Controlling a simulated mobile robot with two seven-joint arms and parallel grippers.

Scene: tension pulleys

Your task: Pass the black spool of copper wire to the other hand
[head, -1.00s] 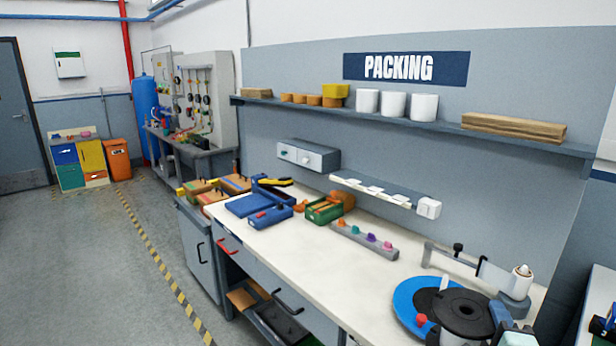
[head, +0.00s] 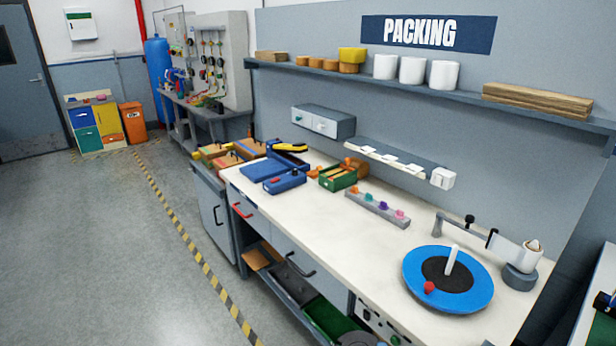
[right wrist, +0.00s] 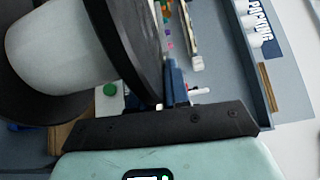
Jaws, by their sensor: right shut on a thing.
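The black spool (right wrist: 148,50) fills the upper left of the right wrist view, with dark round flanges and a pale whitish core; no copper colour shows. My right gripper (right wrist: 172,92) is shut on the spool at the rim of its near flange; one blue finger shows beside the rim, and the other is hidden. In the head view I cannot make out the spool or my right gripper. My left gripper is in neither current view.
The white packing bench (head: 320,216) holds a blue disc (head: 418,285) with a bare white peg, an arm-like fixture (head: 470,229), a grey strip of coloured knobs (head: 376,208), a green box (head: 338,178) and blue trays (head: 273,166). Its middle front is clear. Floor is free to the left.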

